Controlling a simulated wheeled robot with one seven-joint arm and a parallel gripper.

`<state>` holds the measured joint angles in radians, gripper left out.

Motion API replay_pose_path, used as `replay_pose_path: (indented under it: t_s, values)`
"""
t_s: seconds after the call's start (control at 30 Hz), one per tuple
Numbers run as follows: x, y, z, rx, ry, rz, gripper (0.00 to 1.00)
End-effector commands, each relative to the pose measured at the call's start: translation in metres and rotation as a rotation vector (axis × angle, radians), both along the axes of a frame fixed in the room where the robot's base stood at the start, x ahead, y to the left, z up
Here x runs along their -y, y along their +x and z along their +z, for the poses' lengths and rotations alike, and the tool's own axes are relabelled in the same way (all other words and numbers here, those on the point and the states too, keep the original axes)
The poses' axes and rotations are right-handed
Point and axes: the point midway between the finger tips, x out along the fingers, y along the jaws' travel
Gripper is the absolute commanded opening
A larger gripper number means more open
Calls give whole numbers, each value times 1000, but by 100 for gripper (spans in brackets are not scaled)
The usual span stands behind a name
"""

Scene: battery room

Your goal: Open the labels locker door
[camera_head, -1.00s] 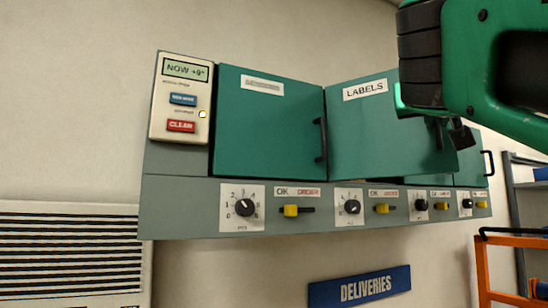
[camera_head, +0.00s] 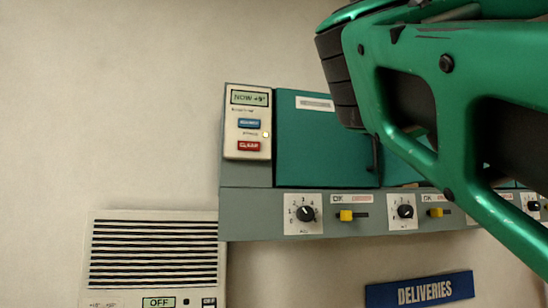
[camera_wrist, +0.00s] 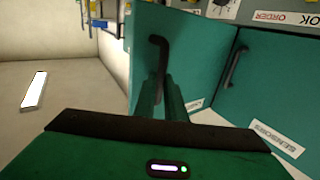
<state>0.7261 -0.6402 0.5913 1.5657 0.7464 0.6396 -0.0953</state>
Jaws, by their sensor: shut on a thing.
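The labels locker door (camera_wrist: 192,50) is a teal panel. In the wrist view it stands at an angle to the neighbouring door, swung out from the cabinet. Its dark bar handle (camera_wrist: 158,52) runs down to my gripper's fingers. My gripper (camera_wrist: 167,98) is shut on that handle; the exact contact is partly hidden by the fingers. In the head view my green arm covers almost all of this door, its label and the gripper tips.
The teal sensors door (camera_wrist: 268,85) beside it is closed, with its own dark handle (camera_wrist: 234,66). Below the doors runs a grey panel (camera_head: 263,228) with knobs and yellow sliders. A vent unit (camera_head: 153,250) is at lower left. A deliveries sign (camera_head: 420,291) hangs below.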

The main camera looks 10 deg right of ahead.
Motion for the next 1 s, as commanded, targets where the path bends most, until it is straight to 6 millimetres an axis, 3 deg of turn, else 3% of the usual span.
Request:
replay_pose_path:
  t_s: [0.03, 0.37, 0.4, 0.47, 0.5, 1.0]
  values:
    - [-6, 9, -3, -15, -8, 17, 0]
    - [-6, 12, -6, -23, -3, 18, 0]
    - [-6, 12, -7, -23, -3, 18, 13]
    - [-6, 12, -7, -23, -2, 18, 27]
    - [-6, 11, -7, -23, -2, 18, 29]
    - [-9, -19, 2, -7, 0, 21, 29]
